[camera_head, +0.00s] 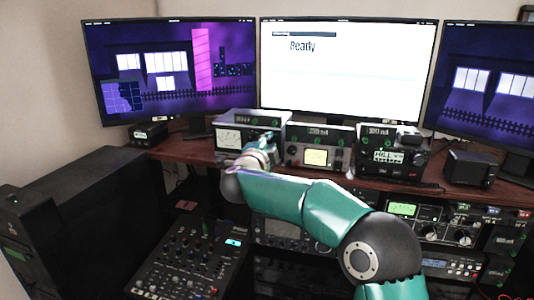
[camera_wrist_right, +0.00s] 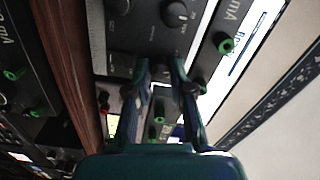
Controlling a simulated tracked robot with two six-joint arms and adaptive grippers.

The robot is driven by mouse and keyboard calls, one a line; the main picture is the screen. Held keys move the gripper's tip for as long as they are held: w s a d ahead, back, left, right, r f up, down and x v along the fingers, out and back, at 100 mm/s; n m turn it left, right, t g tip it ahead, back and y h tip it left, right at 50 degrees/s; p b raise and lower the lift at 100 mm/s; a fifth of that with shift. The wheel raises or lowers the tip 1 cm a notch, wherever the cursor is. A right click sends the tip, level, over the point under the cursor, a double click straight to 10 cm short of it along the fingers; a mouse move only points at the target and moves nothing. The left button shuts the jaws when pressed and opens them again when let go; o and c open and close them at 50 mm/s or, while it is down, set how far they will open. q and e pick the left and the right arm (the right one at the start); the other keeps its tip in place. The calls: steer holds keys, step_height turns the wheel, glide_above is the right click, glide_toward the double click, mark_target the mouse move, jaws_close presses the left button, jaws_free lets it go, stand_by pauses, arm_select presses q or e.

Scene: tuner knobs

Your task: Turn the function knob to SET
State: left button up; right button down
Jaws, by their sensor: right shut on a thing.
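The tuner (camera_head: 229,139), a box with a lit meter, stands on the wooden shelf below the gap between the left and middle monitors. My right arm reaches to its front, and my right gripper (camera_head: 265,147) covers part of its panel. In the right wrist view, the two fingers of the gripper (camera_wrist_right: 163,78) are closed around a small dark knob (camera_wrist_right: 162,68) on the panel. The fingers hide most of this knob, and its pointer and any SET label cannot be read. Another black knob (camera_wrist_right: 175,13) on the panel is clear of the fingers. My left gripper is out of view.
A second radio unit (camera_head: 304,154) and a third (camera_head: 381,156) stand to the right on the wooden shelf (camera_head: 440,187). A mixer (camera_head: 190,262) lies below left. The middle monitor (camera_head: 345,75) reads "Ready".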

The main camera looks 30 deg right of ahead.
steer(key=shift+f+m+b, duration=0.2)
steer(key=shift+m+b, duration=0.35)
steer(key=shift+m, duration=0.15)
steer(key=shift+f+m+b, duration=0.15)
steer(key=shift+m+b, duration=0.35)
steer(key=shift+m, duration=0.2)
steer(key=c, duration=1)
jaws_free()
steer(key=shift+r, duration=0.1)
steer(key=shift+c, duration=0.2)
steer(key=shift+r, duration=0.1)
steer(key=v, duration=0.8)
steer(key=shift+s, duration=0.1)
